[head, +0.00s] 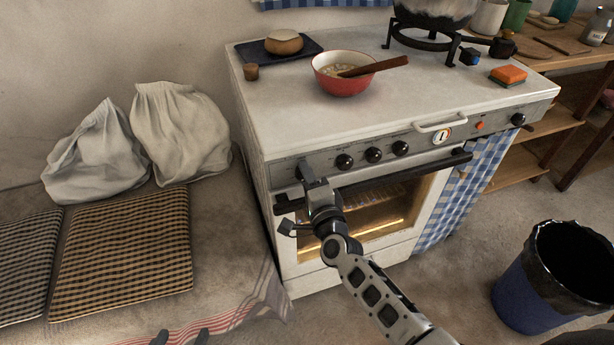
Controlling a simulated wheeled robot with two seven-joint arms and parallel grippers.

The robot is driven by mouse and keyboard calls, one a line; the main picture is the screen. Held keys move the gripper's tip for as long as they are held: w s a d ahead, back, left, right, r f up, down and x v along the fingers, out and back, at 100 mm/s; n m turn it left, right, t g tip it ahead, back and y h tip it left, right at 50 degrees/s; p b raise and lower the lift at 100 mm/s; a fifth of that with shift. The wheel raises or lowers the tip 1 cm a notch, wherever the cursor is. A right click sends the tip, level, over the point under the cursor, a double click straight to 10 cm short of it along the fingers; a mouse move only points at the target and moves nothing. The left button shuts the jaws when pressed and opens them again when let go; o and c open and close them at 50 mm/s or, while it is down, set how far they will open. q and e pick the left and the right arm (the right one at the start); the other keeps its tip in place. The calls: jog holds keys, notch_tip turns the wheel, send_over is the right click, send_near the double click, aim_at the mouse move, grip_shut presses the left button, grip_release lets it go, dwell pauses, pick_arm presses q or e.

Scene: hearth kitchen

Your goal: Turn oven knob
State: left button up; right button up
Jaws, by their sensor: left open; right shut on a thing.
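The white oven (262,165) stands in the middle of the head view, with a row of black knobs on its grey front panel. Three knobs show clearly side by side: the left one (344,161), the middle one (373,155) and the right one (400,148). Another knob (518,119) sits at the panel's right end. My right gripper (303,170) is at the panel's left end, shut on an oven knob that it almost wholly hides. I cannot tell how that knob is turned. My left gripper (181,338) is open and empty at the bottom edge, over the cloth-covered bench.
The oven door handle (400,174) runs just below the knobs, close to my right gripper. A red bowl (341,85) with a wooden spoon stands on the stove top. A blue bin (527,297) stands at right. Sacks (180,130) and checked cushions (125,250) lie on the bench.

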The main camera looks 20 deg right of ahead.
jog(key=shift+f, duration=0.1)
dwell(0.3)
jog(key=o, duration=1)
jog(key=s, duration=1.6)
jog(key=shift+d, duration=0.3)
jog(key=s+a+f+n+g+y, duration=0.1)
jog(key=s+f+n+g, duration=0.1)
jog(key=n, duration=0.7)
jog(key=s+a+f+n+g+y, duration=0.1)
jog(key=s+f+n+g, duration=0.2)
jog(key=n, duration=0.7)
jog(key=s+g, duration=0.2)
jog(key=s, duration=0.1)
jog(key=shift+s+y, duration=0.3)
jog(key=shift+s, duration=0.1)
